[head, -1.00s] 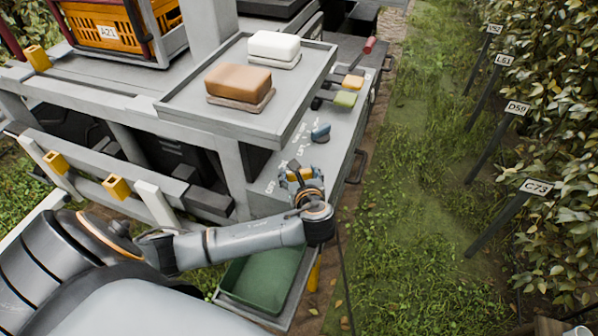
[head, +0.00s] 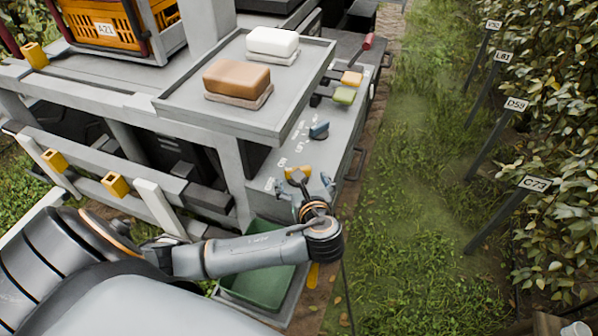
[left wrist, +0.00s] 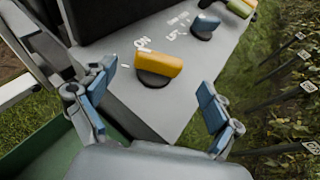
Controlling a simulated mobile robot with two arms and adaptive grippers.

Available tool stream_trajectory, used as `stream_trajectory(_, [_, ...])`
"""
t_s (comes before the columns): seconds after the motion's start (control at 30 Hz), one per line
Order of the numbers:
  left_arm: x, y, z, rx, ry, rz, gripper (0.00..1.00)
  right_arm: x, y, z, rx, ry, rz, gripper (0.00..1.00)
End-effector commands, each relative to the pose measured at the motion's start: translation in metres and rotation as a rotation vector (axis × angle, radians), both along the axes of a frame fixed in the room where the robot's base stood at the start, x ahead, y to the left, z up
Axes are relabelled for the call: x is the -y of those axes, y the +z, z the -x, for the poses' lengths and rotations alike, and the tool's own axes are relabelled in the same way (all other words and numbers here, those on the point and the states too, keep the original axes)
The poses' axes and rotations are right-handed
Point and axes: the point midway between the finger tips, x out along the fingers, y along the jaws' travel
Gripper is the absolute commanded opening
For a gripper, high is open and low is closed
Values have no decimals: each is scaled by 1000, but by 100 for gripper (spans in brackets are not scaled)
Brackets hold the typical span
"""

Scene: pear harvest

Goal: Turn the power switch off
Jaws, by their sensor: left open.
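The power switch is a yellow knob (head: 297,174) on a dark round base, on the grey panel of the machine. In the left wrist view the yellow knob (left wrist: 158,62) lies lengthwise across the picture, with a white ON label above its left end. Another label at the left is partly hidden by a finger. My left gripper (head: 304,188) is open, its two blue-tipped fingers spread on either side of the knob and a little short of it. The left wrist view shows the gripper (left wrist: 156,88) empty, with a gap to the knob. My right gripper is not in view.
A raised tray (head: 185,108) holds a brown and a white block. A green bin (head: 262,283) is below. Grass lies to the right.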

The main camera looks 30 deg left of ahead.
Motion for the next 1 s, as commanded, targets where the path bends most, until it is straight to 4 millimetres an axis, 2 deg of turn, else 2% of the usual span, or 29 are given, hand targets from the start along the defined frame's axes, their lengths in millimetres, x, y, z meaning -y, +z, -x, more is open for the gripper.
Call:
stream_trajectory(0.1, [17,9,16,0,-2,3,91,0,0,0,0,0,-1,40])
stream_trajectory(0.3, [33,19,33,0,-1,1,91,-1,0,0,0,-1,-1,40])
stream_trajectory(1.0, [37,21,37,-1,0,-1,91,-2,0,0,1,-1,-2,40])
